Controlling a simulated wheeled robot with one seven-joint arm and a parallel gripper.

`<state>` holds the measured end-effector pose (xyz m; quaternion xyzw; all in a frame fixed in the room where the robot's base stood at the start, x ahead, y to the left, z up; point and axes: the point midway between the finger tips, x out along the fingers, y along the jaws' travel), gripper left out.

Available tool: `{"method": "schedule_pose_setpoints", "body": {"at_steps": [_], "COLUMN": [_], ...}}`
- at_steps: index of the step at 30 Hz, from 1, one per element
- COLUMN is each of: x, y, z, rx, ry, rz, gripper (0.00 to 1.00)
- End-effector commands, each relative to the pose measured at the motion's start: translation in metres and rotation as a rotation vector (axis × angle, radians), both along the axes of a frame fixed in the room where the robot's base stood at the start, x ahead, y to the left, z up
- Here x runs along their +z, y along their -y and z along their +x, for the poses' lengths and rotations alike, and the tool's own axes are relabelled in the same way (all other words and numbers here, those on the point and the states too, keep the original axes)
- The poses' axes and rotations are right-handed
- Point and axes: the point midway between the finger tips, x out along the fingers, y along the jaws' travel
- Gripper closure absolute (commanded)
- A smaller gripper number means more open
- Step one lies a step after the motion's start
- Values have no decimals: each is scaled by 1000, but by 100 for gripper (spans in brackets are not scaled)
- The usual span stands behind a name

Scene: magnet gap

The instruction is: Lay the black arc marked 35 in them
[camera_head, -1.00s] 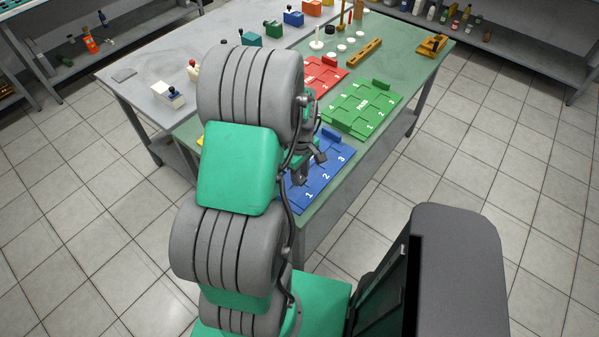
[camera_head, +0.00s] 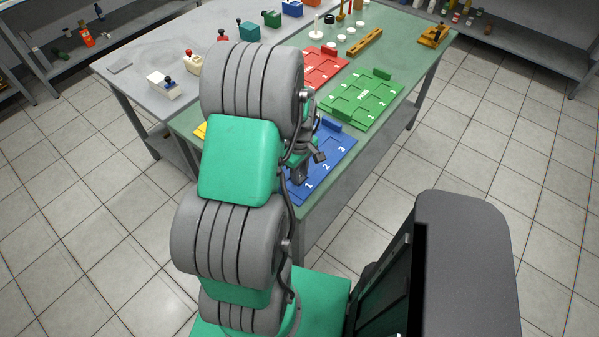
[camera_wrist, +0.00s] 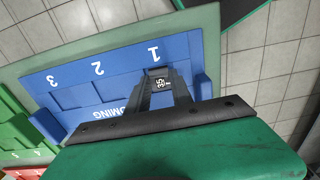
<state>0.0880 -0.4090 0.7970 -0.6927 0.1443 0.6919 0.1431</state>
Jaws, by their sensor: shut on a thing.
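A black piece with a white 35 (camera_wrist: 160,84) sits between my gripper's fingers in the wrist view. My gripper (camera_wrist: 161,92) is shut on it, over the blue tray by the number 1. The piece's full arc shape is hidden by the fingers. The blue tray (camera_wrist: 75,82) is marked 1, 2, 3 and has a partly covered word ending in "OMING". In the head view my gripper (camera_head: 300,170) is over the near end of the blue tray (camera_head: 338,160), partly behind my arm. I cannot tell whether the piece touches the tray.
A green tray (camera_head: 362,97) and a red tray (camera_head: 325,66) lie farther along the green tabletop (camera_head: 412,70). A wooden block (camera_head: 366,42) and white round pieces stand behind. A grey table (camera_head: 150,50) with coloured boxes adjoins on the left. A yellow item is mostly hidden by my arm.

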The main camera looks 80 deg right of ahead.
Motion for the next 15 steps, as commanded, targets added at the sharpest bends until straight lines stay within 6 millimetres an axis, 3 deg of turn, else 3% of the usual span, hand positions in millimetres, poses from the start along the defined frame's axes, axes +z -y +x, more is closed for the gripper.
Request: {"method": "schedule_pose_setpoints", "body": {"at_steps": [15], "x": [-3], "y": [0], "z": [0], "rx": [0], "ry": [0], "rz": [0], "gripper": [100]}}
